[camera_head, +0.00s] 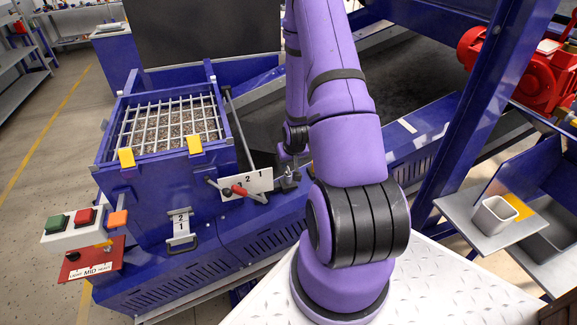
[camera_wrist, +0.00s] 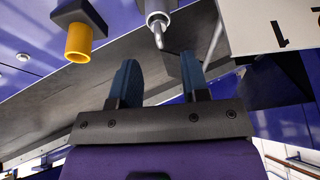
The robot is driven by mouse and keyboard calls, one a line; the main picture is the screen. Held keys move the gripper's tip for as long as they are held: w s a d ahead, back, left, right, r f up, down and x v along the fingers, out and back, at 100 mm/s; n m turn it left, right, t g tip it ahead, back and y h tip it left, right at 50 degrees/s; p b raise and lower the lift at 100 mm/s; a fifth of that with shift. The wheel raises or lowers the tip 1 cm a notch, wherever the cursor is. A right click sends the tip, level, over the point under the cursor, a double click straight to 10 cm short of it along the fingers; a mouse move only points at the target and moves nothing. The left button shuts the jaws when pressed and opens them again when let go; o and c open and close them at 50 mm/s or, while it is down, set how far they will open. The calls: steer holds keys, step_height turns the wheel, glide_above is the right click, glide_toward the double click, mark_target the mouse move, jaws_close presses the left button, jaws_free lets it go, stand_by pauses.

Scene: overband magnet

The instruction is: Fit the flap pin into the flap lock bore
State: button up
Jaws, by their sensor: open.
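In the wrist view my gripper (camera_wrist: 158,70) has its two dark blue fingers apart, with nothing between them. A metal pin with a rounded tip (camera_wrist: 159,38) shows just beyond the fingertips, roughly in line with the gap; it may be the flap pin. A yellow tube on a dark bracket (camera_wrist: 78,45) is to its upper left, apart from the fingers; I cannot tell whether it is the flap lock bore. In the head view my purple arm hides most of that area, and the fingers cannot be made out clearly there.
A white plate marked 2 and 1 (camera_head: 258,181) with a red-handled lever (camera_head: 240,190) is beside my arm; the plate also shows in the wrist view (camera_wrist: 265,25). A blue box with a grate (camera_head: 170,125) stands left. A push-button box (camera_head: 85,222) is at its front.

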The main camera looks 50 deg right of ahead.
steer(key=shift+v, duration=2.7)
steer(key=w+a+r+n, duration=0.1)
steer(key=a+r, duration=0.6)
steer(key=r, duration=0.6)
steer(key=w+a+r+n, duration=0.1)
steer(key=a+r+n, duration=0.1)
steer(key=a+r, duration=0.75)
steer(key=s+a+r+n+y, duration=0.1)
steer(key=s+a+r, duration=0.5)
steer(key=s+r, duration=0.2)
steer(key=s+a+r+n+t+y, duration=0.1)
steer(key=s+a+r+n, duration=0.1)
steer(key=s+a+r, duration=0.4)
steer(key=s+r, duration=0.3)
steer(key=r, duration=0.1)
steer(key=shift+a, duration=0.2)
